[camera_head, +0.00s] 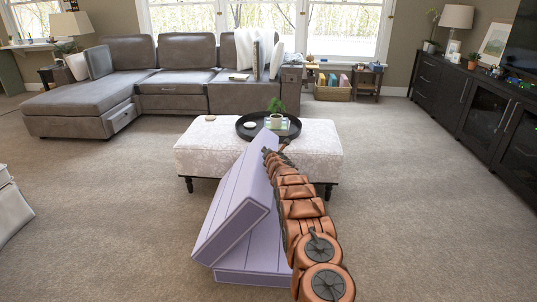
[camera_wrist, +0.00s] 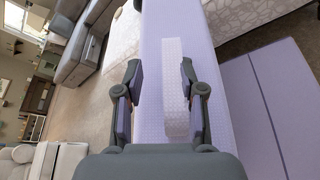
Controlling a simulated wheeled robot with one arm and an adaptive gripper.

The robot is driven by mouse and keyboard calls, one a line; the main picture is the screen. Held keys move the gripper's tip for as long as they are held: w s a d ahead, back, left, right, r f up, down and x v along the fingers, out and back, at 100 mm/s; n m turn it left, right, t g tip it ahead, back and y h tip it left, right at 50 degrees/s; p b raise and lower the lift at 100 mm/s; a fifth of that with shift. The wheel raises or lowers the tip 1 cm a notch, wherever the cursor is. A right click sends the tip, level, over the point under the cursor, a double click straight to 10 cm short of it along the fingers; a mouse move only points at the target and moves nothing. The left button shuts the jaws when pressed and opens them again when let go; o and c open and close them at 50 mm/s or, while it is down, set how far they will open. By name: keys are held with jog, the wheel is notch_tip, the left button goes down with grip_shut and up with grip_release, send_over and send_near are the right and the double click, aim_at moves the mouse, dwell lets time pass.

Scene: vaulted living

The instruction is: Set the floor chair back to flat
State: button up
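The floor chair (camera_head: 238,205) is lavender and padded. Its seat (camera_head: 254,252) lies on the carpet, and its back is raised at a slant above it. In the wrist view the chair's long lavender panel (camera_wrist: 152,45) runs between and beyond my fingers, with another lavender panel (camera_wrist: 268,100) lower at the right. A pale textured strip (camera_wrist: 175,95) stands out between the fingers, close to the right one. My gripper (camera_wrist: 163,100) is open, with a gap by the left finger. In the head view my arm hides part of the chair's right side, and the fingers are not clear.
A pale patterned ottoman (camera_head: 205,150) stands just behind the chair, bearing a dark round tray (camera_head: 243,134) with a plant. A grey sectional sofa (camera_head: 75,102) is at the back left. A dark cabinet (camera_head: 478,110) lines the right wall.

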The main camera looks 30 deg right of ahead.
jog(key=shift+a+r, duration=0.1)
jog(key=shift+w+r, duration=0.1)
jog(key=shift+r, duration=4.8)
